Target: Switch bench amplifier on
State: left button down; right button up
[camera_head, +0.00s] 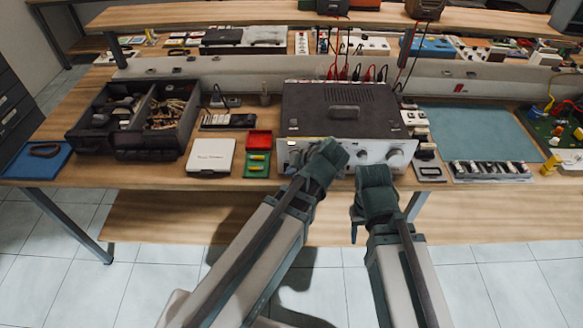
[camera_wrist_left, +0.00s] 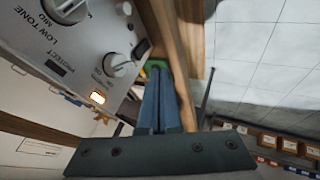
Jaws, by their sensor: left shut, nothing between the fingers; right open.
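The bench amplifier (camera_head: 335,110) is a dark-topped box with a pale front panel, standing at the middle of the bench. I cannot tell the rocker's position. My left gripper (camera_head: 325,162) is in front of the panel and covers part of it. Its blue fingers (camera_wrist_left: 156,72) are shut and empty, close to the panel's edge; contact cannot be told. My right gripper (camera_head: 373,190) is open, at the bench's front edge, right of the left one.
Left of the amplifier are a white box (camera_head: 211,155), a red and green case (camera_head: 258,154) and a dark divided bin (camera_head: 130,120). Right are small devices and a teal mat (camera_head: 470,130). Red and black cables (camera_head: 356,72) rise behind. Floor in front is clear.

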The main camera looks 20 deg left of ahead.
pick_arm(q)
jog(key=w+p+v, duration=0.1)
jog(key=p+v, duration=0.5)
jog(key=v, duration=0.1)
jog(key=shift+r, duration=0.6)
jog(key=shift+d, duration=0.15)
jog(key=s+a+f+m+g+h, duration=0.1)
jog(key=s+f+m+g+h, duration=0.15)
jog(key=m, duration=0.75)
jog(key=s+a+f+m+g+h, duration=0.1)
jog(key=s+a+f+m+h, duration=0.2)
jog(key=m, duration=0.7)
jog(key=s+d+m+g, duration=0.1)
jog(key=s+d+m, duration=0.2)
jog(key=d, duration=0.8)
jog(key=s+r, duration=0.1)
jog(key=s, duration=0.1)
jog(key=shift+s+d+m, duration=0.3)
jog(key=shift+s+d, duration=0.05)
jog(key=shift+s, duration=0.05)
jog(key=shift+y, duration=0.25)
